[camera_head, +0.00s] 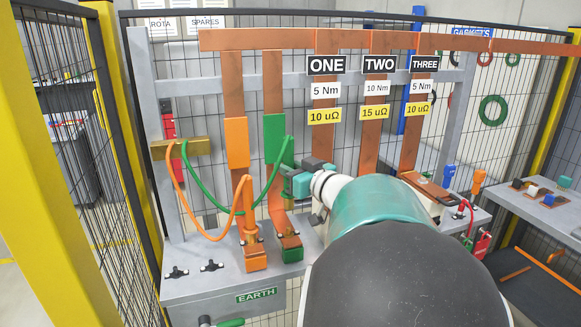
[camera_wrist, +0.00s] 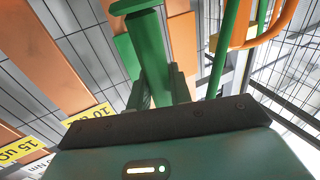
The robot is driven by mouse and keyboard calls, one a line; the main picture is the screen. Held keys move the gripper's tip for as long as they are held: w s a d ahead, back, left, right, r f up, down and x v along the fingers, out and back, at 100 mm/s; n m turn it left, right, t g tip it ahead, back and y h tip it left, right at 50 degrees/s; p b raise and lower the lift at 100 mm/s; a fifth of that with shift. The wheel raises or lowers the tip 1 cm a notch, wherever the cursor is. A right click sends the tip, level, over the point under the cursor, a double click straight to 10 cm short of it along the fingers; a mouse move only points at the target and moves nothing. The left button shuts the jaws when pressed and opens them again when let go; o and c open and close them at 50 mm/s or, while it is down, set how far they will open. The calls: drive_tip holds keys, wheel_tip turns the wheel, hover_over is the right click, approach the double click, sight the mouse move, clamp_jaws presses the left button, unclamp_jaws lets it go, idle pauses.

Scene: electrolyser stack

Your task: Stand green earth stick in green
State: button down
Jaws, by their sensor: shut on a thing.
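The green earth stick (camera_head: 287,152) is upright in front of the second copper bar, with a green cable running to it. My gripper (camera_head: 297,178) is shut on it; in the wrist view the stick (camera_wrist: 150,50) runs up from between the fingers (camera_wrist: 162,90). The green base (camera_head: 292,253) sits at the foot of the second bar on the grey bench, below my gripper. A green sleeve (camera_head: 270,138) wraps that bar behind the stick.
The orange stick (camera_head: 248,205) stands at the orange base (camera_head: 256,262), just left of the green one. Orange and green cables loop from a brass bar (camera_head: 182,147) at left. Copper bars labelled ONE, TWO, THREE rise at right. Black clamps (camera_head: 211,266) lie on the front left bench.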

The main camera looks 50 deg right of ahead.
sight(292, 199)
drive_tip(key=shift+w+a+f, duration=0.1)
drive_tip(key=shift+f, duration=2.4)
drive_tip(key=shift+f, duration=1.6)
drive_tip(key=c, duration=1.2)
unclamp_jaws()
drive_tip(key=s, duration=0.4)
drive_tip(key=s+a, duration=0.1)
drive_tip(key=s, duration=0.9)
drive_tip(key=shift+a, duration=0.15)
drive_tip(key=shift+w, duration=0.1)
